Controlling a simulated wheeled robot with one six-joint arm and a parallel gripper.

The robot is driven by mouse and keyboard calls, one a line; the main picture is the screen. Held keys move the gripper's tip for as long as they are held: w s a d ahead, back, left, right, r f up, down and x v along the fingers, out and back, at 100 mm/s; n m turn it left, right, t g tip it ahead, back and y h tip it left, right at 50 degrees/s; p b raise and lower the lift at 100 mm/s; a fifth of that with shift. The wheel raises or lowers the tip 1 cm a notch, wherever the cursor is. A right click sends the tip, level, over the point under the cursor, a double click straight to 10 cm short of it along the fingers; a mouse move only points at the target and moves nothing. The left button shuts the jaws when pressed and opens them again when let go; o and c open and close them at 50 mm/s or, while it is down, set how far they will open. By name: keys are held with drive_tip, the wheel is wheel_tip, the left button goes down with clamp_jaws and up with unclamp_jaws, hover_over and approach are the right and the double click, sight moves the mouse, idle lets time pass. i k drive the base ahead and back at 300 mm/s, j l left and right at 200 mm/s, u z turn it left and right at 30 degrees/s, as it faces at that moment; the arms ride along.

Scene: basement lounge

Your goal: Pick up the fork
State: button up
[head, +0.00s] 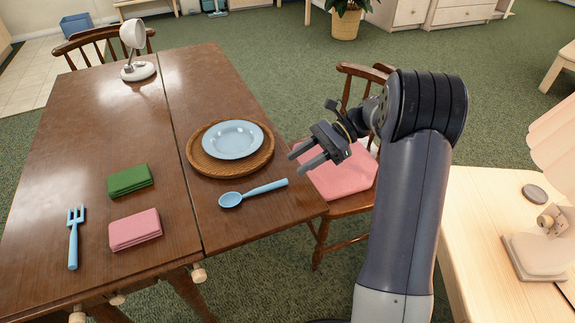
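The light blue fork (74,238) lies on the left part of the brown wooden table (85,140), near its front left edge. Its tines point away from me and its handle points toward the front edge. My gripper (300,160) is over the right side of the table area, near the chair, well to the right of the fork. Its two fingers point left and stand apart with nothing between them.
Green (130,180) and pink (135,230) folded cloths lie right of the fork. A blue spoon (252,193), a blue plate (233,139) on a round wooden board (197,160), and a white lamp (137,70) share the table. A chair with a pink cushion (340,175) stands at right.

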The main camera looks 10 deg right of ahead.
sight(73, 248)
drive_tip(key=u, duration=1.85)
